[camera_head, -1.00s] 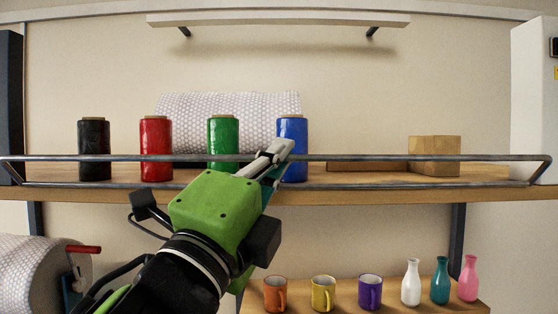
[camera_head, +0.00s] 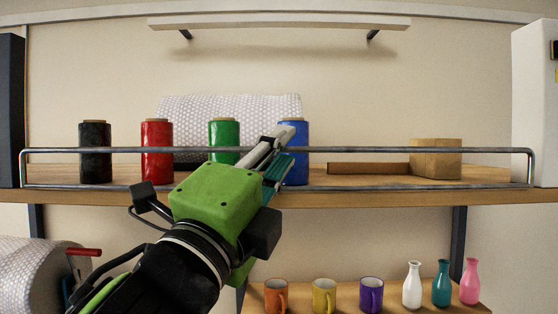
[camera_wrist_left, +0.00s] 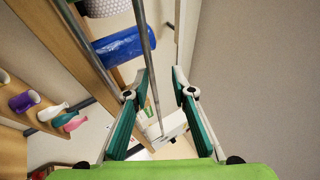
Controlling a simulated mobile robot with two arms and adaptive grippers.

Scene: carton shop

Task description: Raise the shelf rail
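The shelf rail (camera_head: 400,150) is a grey metal loop along the front edge of the wooden shelf (camera_head: 400,198). It stands about upright, with its top bar above the board and its lower bar along the front edge. My left gripper (camera_head: 282,145) is at the top bar, right of the green roll, in front of the blue roll. In the left wrist view my left gripper (camera_wrist_left: 163,80) has its fingers spread apart, and the rail's bar (camera_wrist_left: 149,45) runs close by the left finger. I cannot tell whether it touches. My right gripper is out of view.
Black (camera_head: 95,165), red (camera_head: 157,165), green (camera_head: 224,135) and blue (camera_head: 296,135) rolls stand behind the rail, with a carton (camera_head: 436,165) at right. Mugs (camera_head: 324,295) and bottles (camera_head: 440,285) stand on a lower shelf. A bubble-wrap roll (camera_head: 25,270) is at lower left.

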